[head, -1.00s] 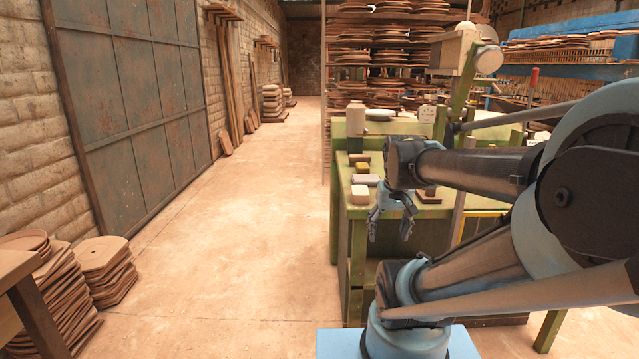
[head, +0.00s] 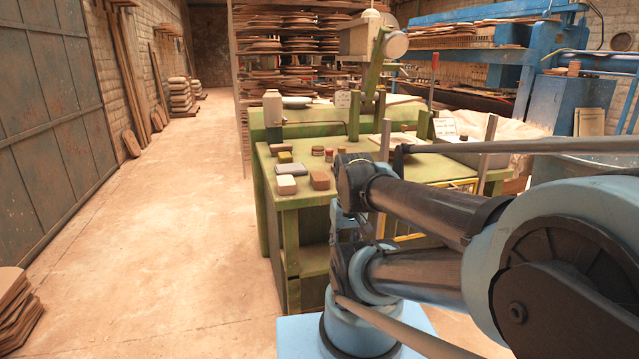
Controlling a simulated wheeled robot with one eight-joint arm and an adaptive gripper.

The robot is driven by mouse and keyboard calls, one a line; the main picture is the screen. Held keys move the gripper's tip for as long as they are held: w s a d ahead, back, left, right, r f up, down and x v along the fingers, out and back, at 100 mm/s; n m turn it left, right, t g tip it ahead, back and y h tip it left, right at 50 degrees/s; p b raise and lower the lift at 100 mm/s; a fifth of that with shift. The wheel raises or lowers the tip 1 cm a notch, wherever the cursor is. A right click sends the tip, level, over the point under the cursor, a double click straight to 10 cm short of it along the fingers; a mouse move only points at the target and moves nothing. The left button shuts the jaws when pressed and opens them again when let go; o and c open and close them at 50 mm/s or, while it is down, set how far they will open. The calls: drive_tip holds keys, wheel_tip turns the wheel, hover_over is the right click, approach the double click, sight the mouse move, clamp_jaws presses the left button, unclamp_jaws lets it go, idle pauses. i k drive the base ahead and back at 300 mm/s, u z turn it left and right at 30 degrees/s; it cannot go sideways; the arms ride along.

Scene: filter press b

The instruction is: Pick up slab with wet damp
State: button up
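Several small slabs and blocks lie on the near left part of the green bench top. A flat grey slab (head: 291,169) lies behind a pale beige block (head: 286,185). A reddish-brown block (head: 320,180) lies to the right of the beige one. Behind the grey slab are a yellowish block (head: 285,157) and a brown block (head: 280,148). I cannot tell which of these is wet or damp. My gripper (head: 343,228) hangs low at the bench's near side, right of the blocks and apart from them. My arm links hide most of its fingers.
A stack of tiles (head: 14,308) stands at the lower left. The floor left of the bench is clear.

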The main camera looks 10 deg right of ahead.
sight(321, 181)
drive_tip(key=z, duration=1.1)
drive_tip(key=k, duration=1.35)
drive_tip(key=u, duration=0.9)
drive_tip(key=i, duration=1)
drive_tip(key=z, duration=0.05)
